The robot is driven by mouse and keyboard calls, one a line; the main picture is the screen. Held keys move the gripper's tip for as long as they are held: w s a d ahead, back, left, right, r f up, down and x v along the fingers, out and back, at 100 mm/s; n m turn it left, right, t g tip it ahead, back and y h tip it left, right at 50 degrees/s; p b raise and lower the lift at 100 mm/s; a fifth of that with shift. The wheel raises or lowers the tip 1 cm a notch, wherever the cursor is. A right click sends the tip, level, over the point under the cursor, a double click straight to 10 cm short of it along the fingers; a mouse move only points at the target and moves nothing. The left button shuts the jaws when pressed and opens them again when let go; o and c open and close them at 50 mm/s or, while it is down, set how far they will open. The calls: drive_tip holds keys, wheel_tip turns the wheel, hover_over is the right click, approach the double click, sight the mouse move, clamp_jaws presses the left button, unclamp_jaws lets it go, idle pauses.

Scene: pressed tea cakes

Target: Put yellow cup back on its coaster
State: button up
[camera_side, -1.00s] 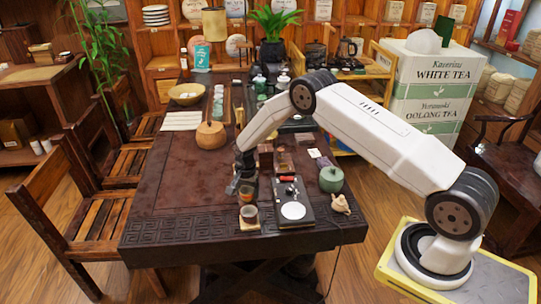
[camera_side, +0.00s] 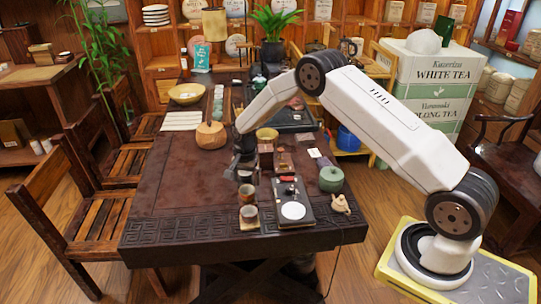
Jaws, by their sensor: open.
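My gripper (camera_side: 243,174) hangs over the left-middle of the dark table, pointing down, open and empty as far as I can see. Just below it stands a small orange-brown cup (camera_side: 246,193), apart from it or barely under its tips. A second small brown cup (camera_side: 249,212) stands in front of that, on a light square coaster (camera_side: 250,225). A yellowish round cup or bowl (camera_side: 267,134) stands farther back beside my arm. I cannot tell for sure which one is the yellow cup. Whether the orange-brown cup has a coaster under it is too small to tell.
A black tray (camera_side: 283,212) with a white disc lies right of the cups. A green jar (camera_side: 331,179) and a small beige figurine (camera_side: 341,204) stand at the right edge. A round wooden pot (camera_side: 211,135) stands behind left. The table's left front is clear.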

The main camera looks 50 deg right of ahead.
wheel_tip(320, 180, up, 6)
drive_tip(key=shift+r, duration=0.2)
idle(0.6)
drive_tip(key=s+a+r+n+t, duration=0.1)
drive_tip(key=s+a+r+n, duration=0.2)
drive_tip(key=s, duration=0.5)
drive_tip(key=s+a+r+n, duration=0.3)
drive_tip(key=s+n, duration=0.3)
drive_tip(key=s, duration=0.3)
drive_tip(key=s+a+r+n+t, duration=0.1)
drive_tip(key=s+a+r+n, duration=0.2)
drive_tip(key=s, duration=0.6)
drive_tip(key=shift+r+n+t, duration=0.3)
drive_tip(key=shift+r+n, duration=0.05)
drive_tip(key=shift+n, duration=0.45)
